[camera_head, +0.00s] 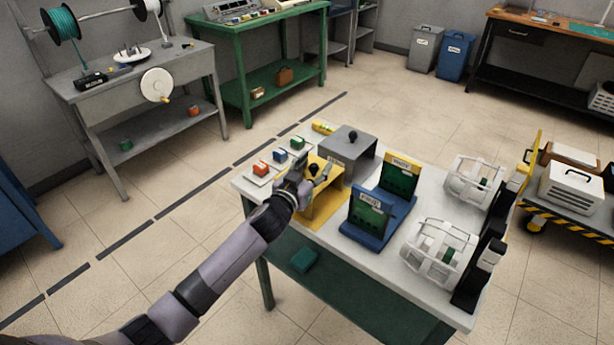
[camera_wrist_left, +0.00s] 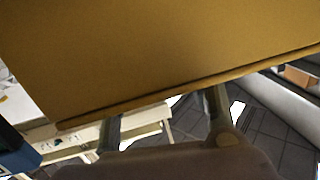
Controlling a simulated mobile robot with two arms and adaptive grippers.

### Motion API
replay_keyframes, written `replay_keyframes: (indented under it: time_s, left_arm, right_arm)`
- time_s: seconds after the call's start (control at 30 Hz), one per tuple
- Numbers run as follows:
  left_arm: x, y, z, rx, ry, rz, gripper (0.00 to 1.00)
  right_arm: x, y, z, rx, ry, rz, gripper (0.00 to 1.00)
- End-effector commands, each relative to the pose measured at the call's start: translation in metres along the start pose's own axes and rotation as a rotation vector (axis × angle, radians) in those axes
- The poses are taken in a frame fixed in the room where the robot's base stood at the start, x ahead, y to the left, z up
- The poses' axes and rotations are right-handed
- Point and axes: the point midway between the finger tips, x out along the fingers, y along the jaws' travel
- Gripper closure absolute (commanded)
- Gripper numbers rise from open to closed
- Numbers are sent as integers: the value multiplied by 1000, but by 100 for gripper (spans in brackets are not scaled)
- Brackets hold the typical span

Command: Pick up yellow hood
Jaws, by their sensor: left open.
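The yellow hood (camera_head: 322,204) stands on the white-topped table (camera_head: 372,240), at its left part, with a dark round knob (camera_head: 313,169) on top. My left gripper (camera_head: 311,178) is at the hood's top, its fingers apart on either side of the knob. I cannot tell whether they touch the knob. My forearm and gripper cover the hood's left part. In the left wrist view the hood's yellow surface (camera_wrist_left: 170,50) fills the upper half, with the open fingers (camera_wrist_left: 164,118) below it. My right gripper is not in view.
A grey hood (camera_head: 347,150) with a black knob stands just behind the yellow one. Blue and yellow stands with green boards (camera_head: 367,218) are to the right, then white coil frames (camera_head: 440,252). Small coloured blocks (camera_head: 280,156) sit at the back left edge.

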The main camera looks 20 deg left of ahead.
Motion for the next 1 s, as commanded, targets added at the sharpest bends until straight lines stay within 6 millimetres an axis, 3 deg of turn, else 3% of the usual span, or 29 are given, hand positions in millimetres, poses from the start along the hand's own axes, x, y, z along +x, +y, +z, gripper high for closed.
replay_keyframes:
  time_s: [0.3, 1.0]
  left_arm:
    - [4, 0, 0, 0, 0, 1, 54]
    - [4, 0, 0, 0, 0, 1, 100]
  right_arm:
    - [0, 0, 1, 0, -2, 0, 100]
    - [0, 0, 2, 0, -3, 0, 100]
